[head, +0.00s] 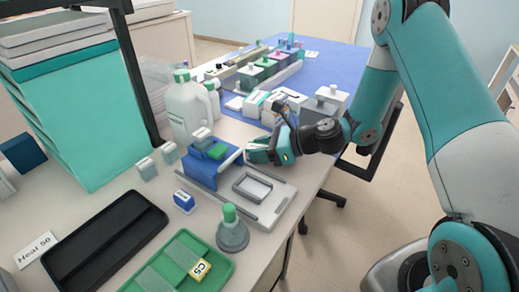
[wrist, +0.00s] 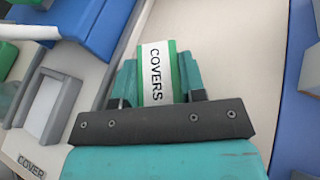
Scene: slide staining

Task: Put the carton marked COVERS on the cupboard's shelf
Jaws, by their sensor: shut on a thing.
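The carton marked COVERS (wrist: 173,62) is green with a white label and black lettering in the wrist view. My gripper (wrist: 157,88) is shut on it, with one teal finger on each side. In the head view my gripper (head: 262,150) is over the right part of the bench, beside a blue stand (head: 207,172); the carton is hard to make out there. I cannot pick out the cupboard or its shelf with certainty; a pale unit with dark items (head: 511,80) is cut off at the right edge.
A grey frame marked COVER (head: 262,188) lies below my gripper. A stoppered flask (head: 232,232), green tray (head: 172,270) and black tray (head: 105,240) stand nearer. White bottles (head: 190,105) stand behind. A blue-topped table (head: 330,62) with jars lies beyond. The floor (head: 400,190) at right looks clear.

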